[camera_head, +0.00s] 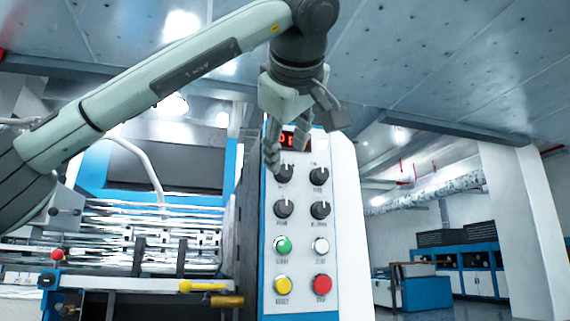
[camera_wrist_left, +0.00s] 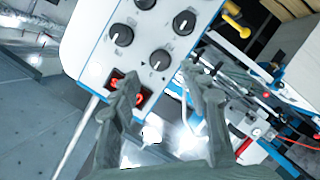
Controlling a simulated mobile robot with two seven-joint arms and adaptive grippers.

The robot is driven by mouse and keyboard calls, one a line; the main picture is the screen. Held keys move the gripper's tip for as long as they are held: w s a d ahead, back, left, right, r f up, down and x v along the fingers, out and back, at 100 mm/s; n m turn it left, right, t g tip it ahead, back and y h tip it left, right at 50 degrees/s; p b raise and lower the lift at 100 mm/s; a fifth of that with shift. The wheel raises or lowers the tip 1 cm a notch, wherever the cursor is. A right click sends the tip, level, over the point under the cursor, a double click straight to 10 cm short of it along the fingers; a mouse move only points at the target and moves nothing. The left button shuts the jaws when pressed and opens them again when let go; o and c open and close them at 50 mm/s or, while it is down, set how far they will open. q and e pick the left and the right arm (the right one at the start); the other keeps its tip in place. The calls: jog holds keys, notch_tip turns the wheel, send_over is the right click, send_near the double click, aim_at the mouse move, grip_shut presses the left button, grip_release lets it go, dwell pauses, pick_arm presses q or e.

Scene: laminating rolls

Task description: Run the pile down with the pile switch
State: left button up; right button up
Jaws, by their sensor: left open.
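A control panel (camera_head: 302,228) carries a two-by-two set of black knobs with white pointer marks. The upper left knob (camera_head: 284,174) also shows in the left wrist view (camera_wrist_left: 159,59); the upper right knob (camera_head: 318,175) is beside it. The lower left knob (camera_head: 283,208) and lower right knob (camera_head: 320,209) are below. Their labels are too small to read, so I cannot tell which is the pile switch. My left gripper (camera_head: 285,147) is open, pointing down at the panel just above the upper left knob. Its fingers (camera_wrist_left: 165,85) flank that knob's area; contact is unclear. My right gripper is out of view.
A red display (camera_head: 293,139) is partly hidden behind my left gripper. Below the knobs are a green button (camera_head: 283,245), white button (camera_head: 321,245), yellow button (camera_head: 282,284) and red button (camera_head: 322,284). Machine bars and rails (camera_head: 165,230) lie left of the panel.

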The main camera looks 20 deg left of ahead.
aim_at(285, 168)
pick_arm(q)
jog(key=shift+x, duration=2.25)
jog(key=shift+c, duration=0.5)
grip_shut()
